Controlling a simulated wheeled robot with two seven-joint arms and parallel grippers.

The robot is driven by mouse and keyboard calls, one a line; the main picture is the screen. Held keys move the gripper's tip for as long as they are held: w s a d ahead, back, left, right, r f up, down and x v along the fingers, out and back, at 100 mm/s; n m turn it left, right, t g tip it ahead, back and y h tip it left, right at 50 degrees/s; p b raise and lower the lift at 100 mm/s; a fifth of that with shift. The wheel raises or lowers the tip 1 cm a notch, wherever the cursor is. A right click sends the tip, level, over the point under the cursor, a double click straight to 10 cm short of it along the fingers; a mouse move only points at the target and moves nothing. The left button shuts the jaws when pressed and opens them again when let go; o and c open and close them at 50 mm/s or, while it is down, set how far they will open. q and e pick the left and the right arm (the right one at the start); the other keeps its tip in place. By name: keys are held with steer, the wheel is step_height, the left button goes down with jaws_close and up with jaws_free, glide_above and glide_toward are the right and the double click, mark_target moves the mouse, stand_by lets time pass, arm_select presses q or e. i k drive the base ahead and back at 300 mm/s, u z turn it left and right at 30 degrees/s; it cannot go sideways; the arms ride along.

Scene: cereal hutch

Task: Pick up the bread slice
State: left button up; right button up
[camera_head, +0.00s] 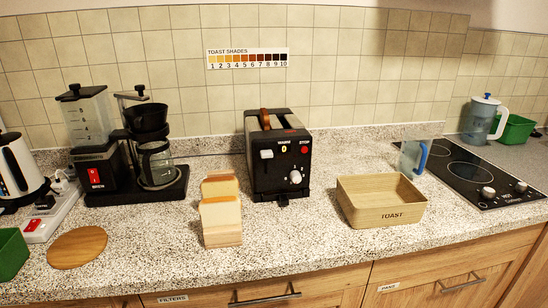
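Bread slices (220,213) with brown crusts stand upright, one behind another, on the counter left of the toaster. They sit in or against a light wooden holder; I cannot tell exactly how many there are. A black toaster (277,165) stands right of them, with a white lever and a knob on its front. A brown piece (265,119) shows at the toaster's top; I cannot tell whether it is bread. A wooden box marked TOAST (392,214) stands to the right and looks empty. Neither of my grippers is in view.
A coffee maker (153,150) stands at the left, with a kettle (18,170) and power strip (50,212). A round wooden board (77,248) lies at front left. Counter in front of the toaster is clear.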

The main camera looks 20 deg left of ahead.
mark_target(219, 211)
steer(key=z, duration=1.75)
steer(key=k, duration=1)
steer(key=u, duration=1.5)
